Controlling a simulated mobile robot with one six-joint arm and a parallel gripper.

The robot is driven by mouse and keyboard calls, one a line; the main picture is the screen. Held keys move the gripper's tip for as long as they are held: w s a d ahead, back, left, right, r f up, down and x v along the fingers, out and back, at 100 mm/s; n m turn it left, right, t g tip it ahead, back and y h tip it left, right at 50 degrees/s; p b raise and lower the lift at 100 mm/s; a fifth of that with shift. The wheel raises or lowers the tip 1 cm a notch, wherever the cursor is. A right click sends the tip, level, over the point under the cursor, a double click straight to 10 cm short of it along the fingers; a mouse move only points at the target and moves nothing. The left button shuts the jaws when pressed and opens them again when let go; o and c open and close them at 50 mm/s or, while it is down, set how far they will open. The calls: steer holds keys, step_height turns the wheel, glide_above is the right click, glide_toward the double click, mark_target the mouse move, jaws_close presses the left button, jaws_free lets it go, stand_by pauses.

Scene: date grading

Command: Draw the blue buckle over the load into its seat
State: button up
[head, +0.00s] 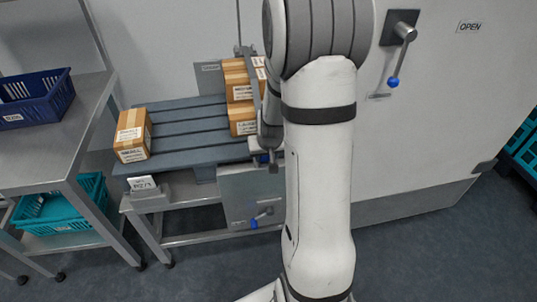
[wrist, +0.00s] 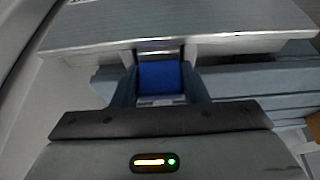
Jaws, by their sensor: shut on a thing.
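The blue buckle (wrist: 160,76) sits between the two fingers of my gripper (wrist: 160,92) in the wrist view, and they are shut on it. In the head view my gripper (head: 264,160) is at the front right edge of the grey slatted deck (head: 180,117), beside the load. The load is several stacked cardboard boxes (head: 240,88). A dark upright strip, perhaps the strap, runs by their right side. My arm hides the deck's right end. I cannot make out the buckle's seat or whether the buckle touches it.
A single box (head: 133,135) stands at the deck's left end. A grey panel (head: 240,193) with a blue-tipped lever hangs below the front edge. A steel table (head: 55,130) with a blue crate (head: 36,97) is at left. A white door with a blue-knobbed handle (head: 403,45) is behind.

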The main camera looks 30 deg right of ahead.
steer(key=shift+s+f, duration=0.3)
steer(key=shift+f, duration=0.2)
steer(key=o, duration=1)
steer(key=shift+a+r, duration=0.1)
steer(key=shift+c, duration=0.2)
steer(key=shift+o, duration=0.8)
steer(key=p+v, duration=0.1)
steer(key=v, duration=0.7)
steer(key=shift+w+r+p, duration=0.3)
steer(key=shift+p, duration=0.1)
steer(key=s+a+r+n+p, duration=0.1)
steer(key=s+a+r+p, duration=0.3)
steer(key=r, duration=0.5)
steer(key=s+a+r+n+g+p, duration=0.1)
steer(key=s+a+r+p, duration=0.3)
steer(key=r, duration=0.6)
steer(key=s+a+r+n+y+p, duration=0.1)
steer(key=s+a+r+p, duration=0.3)
steer(key=s+r+p, duration=0.4)
steer(key=shift+a+r+g+p, duration=0.35)
steer(key=shift+r+g+p, duration=0.05)
steer(key=shift+r+p, duration=0.45)
